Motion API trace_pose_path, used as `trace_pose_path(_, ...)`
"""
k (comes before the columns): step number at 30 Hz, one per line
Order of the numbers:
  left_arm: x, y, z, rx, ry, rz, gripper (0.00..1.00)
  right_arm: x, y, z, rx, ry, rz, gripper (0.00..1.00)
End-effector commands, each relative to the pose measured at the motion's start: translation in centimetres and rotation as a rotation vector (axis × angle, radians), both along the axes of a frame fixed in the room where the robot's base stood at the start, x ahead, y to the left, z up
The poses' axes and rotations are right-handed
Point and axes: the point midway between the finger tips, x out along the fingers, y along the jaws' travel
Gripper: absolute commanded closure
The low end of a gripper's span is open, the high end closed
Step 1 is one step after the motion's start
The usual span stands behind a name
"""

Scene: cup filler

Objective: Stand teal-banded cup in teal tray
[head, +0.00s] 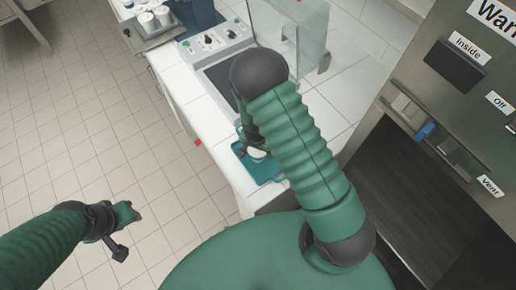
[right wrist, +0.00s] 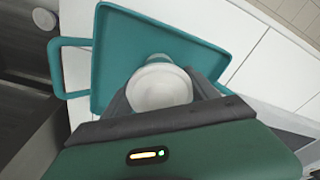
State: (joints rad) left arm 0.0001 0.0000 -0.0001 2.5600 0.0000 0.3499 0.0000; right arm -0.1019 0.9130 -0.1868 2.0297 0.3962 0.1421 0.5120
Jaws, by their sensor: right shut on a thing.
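A white cup (right wrist: 160,90) with a bit of teal showing at its far side is between the fingers of my right gripper (right wrist: 162,98), which is shut on it. In the head view the cup (head: 257,153) shows as a small white patch beside my arm. The teal tray (right wrist: 118,42) lies beneath the cup in the wrist view; in the head view the tray (head: 264,174) is partly hidden by my arm. I cannot tell whether the cup's base touches the tray. My left gripper (head: 122,228) is over the floor, away from the counter; its jaw opening is unclear.
A machine with knobs (head: 212,42) and a clear panel (head: 290,35) stand on the white counter behind the tray. Several white cups (head: 150,18) sit on a holder at the far left. A metal cabinet with labels (head: 465,70) is at the right.

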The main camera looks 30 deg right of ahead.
Motion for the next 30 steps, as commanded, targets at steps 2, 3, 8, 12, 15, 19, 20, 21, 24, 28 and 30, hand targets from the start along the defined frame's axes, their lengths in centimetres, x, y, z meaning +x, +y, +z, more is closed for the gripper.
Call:
trace_pose_path(2,0.0,0.0,0.0,0.0,0.0,0.0,0.64,0.0,0.0,0.0,0.0,0.0,0.0,0.8)
trace_pose_path(3,0.0,0.0,-0.1,0.0,0.0,0.0,0.64,0.0,0.0,-0.1,0.0,0.0,0.0,0.8)
trace_pose_path(8,0.0,0.0,-0.1,0.0,0.0,0.0,0.64,0.0,0.0,-0.1,0.0,0.0,0.0,0.11)
trace_pose_path(12,0.0,0.0,-0.1,0.0,0.0,0.0,0.64,0.0,0.0,-0.1,0.0,0.0,0.0,0.11)
trace_pose_path(15,0.0,0.0,-0.1,0.0,0.0,0.0,0.64,0.0,0.0,-0.1,0.0,0.0,0.0,0.11)
trace_pose_path(19,0.0,0.0,-0.2,0.0,0.0,0.0,0.64,0.1,0.1,0.5,0.0,-0.003,0.001,0.11)
trace_pose_path(20,0.0,0.0,-0.2,0.0,0.0,0.0,0.64,0.1,0.1,0.9,-0.001,-0.004,0.002,0.11)
trace_pose_path(21,0.0,0.0,-0.4,0.0,0.0,0.0,0.64,0.0,0.2,1.5,-0.001,-0.004,0.002,0.11)
trace_pose_path(24,0.0,0.0,-0.7,0.0,0.0,0.0,0.64,-0.1,0.4,3.8,-0.001,-0.007,0.004,0.11)
trace_pose_path(28,0.0,0.0,-0.9,0.0,0.0,0.0,0.64,-0.4,0.8,7.3,0.0,-0.005,0.004,0.11)
trace_pose_path(30,0.0,0.0,-0.9,0.0,0.0,0.0,0.64,-0.5,1.0,9.0,0.0,-0.006,0.004,0.11)
